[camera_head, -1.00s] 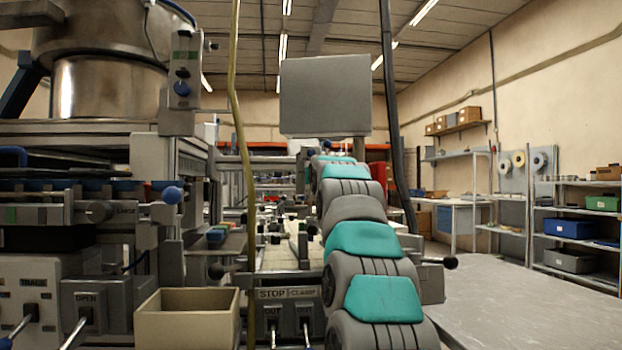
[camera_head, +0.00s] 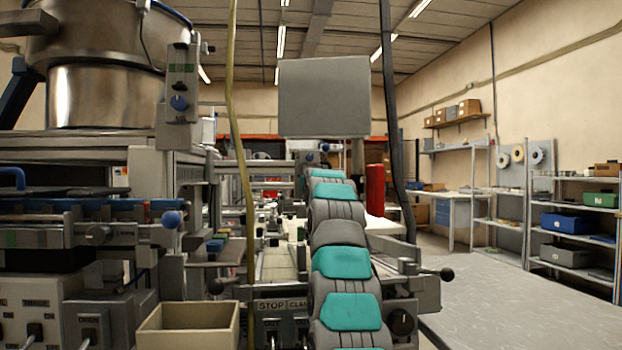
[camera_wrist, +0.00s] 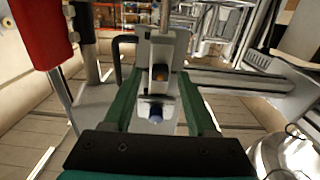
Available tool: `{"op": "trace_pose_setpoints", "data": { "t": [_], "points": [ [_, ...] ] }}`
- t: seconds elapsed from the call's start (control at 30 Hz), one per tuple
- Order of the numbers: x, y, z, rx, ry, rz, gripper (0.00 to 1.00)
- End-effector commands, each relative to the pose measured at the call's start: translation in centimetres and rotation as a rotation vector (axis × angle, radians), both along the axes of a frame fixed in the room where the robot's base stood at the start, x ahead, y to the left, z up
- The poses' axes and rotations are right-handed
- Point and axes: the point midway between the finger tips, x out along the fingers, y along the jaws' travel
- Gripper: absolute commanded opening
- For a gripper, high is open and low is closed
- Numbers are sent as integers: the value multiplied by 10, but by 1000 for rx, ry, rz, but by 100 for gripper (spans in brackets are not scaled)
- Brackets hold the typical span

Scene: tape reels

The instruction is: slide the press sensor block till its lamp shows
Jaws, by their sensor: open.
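In the wrist view, a pale grey upright block (camera_wrist: 161,50), which looks like the press sensor block, stands straight ahead between my fingers. A small orange spot (camera_wrist: 161,75) shows on its dark front; I cannot tell whether this is a lit lamp. I cannot tell whether either finger touches. In the head view my arm hides the gripper and the block.
A red cylinder (camera_wrist: 37,33) stands close on the left; it also shows in the head view (camera_head: 375,187). A grey rail (camera_wrist: 250,80) runs off to the right. A shiny round metal part (camera_wrist: 285,158) is at lower right. An open beige bin (camera_head: 187,330) stands left of my arm.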

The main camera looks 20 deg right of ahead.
Motion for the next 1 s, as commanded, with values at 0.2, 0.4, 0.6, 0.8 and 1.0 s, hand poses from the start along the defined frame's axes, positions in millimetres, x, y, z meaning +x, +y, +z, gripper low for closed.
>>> {"op": "trace_pose_setpoints", "data": {
  "t": [0.2, 0.4, 0.6, 0.8, 1.0],
  "points": [
    [3, -1, 0, 0, 0, 0, 57],
    [3, -1, 0, 0, 0, 0, 55],
    [3, -1, 0, 0, 0, 0, 33],
    [3, -1, 0, 0, 0, 0, 10],
    [3, -1, 0, 0, 0, 0, 0]
  ]
}}
